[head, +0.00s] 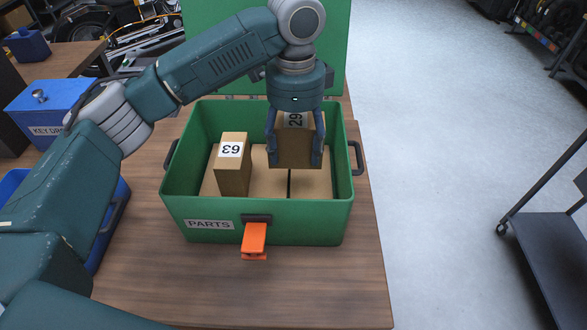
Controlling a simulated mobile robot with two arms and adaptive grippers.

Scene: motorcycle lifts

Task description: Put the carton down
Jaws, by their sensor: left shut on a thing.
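My left gripper (296,163) points straight down over the right part of the open green parts box (300,225). Its two fingers are shut on the sides of a brown carton (296,146) with a white number label on top, partly hidden by the gripper. The held carton is upright and within the box's outline; I cannot tell whether its underside touches anything. Another brown carton (233,172), with a white label marked 63 upside down, stands upright in the box's left part. Flat brown surfaces with a dark gap show below the held carton. My right gripper is not in view.
The box stands on a wooden table (330,290), its green lid (225,50) raised behind. An orange latch (255,240) hangs at its front. A blue key box (50,103) is at left. Grey floor (450,130) is open at right, with a dark cart (550,235) beyond.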

